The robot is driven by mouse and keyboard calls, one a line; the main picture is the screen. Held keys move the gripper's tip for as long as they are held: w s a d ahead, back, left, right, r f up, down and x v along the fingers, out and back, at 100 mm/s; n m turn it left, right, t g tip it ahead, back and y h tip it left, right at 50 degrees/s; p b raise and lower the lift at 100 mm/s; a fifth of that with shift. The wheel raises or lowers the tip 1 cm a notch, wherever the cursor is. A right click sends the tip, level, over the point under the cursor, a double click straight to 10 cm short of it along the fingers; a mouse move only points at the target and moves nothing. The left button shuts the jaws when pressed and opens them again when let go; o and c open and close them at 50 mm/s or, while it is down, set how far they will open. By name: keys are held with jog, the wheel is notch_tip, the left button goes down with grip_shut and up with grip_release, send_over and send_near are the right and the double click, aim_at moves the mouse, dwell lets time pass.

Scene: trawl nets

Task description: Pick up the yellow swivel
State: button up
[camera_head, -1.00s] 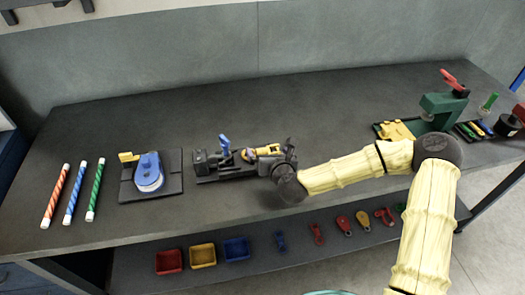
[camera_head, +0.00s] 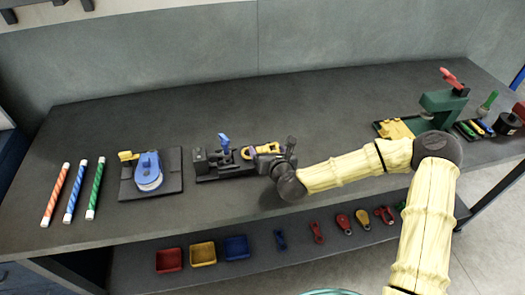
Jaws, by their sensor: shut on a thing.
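The yellow swivel (camera_head: 273,149) is a small looped yellow piece at the right end of a dark vise-like fixture (camera_head: 226,170) with a blue handle, near the middle of the bench. My gripper (camera_head: 258,154) reaches in from the right and is shut on the swivel. The gripper's dark body hides part of the swivel. Whether the swivel still touches the fixture cannot be told.
A blue round device (camera_head: 149,170) on a dark plate and striped rods (camera_head: 73,191) lie to the left. A green press (camera_head: 440,106) and yellow part (camera_head: 396,130) stand right. Bins (camera_head: 203,254) and small fittings sit on the lower shelf. The back bench is clear.

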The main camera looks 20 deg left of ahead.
notch_tip(320, 180, up, 10)
dwell(0.6)
dwell(0.7)
jog(key=shift+f, duration=2.45)
jog(key=shift+f, duration=2.3)
jog(key=shift+f, duration=0.25)
jog(key=o, duration=1.8)
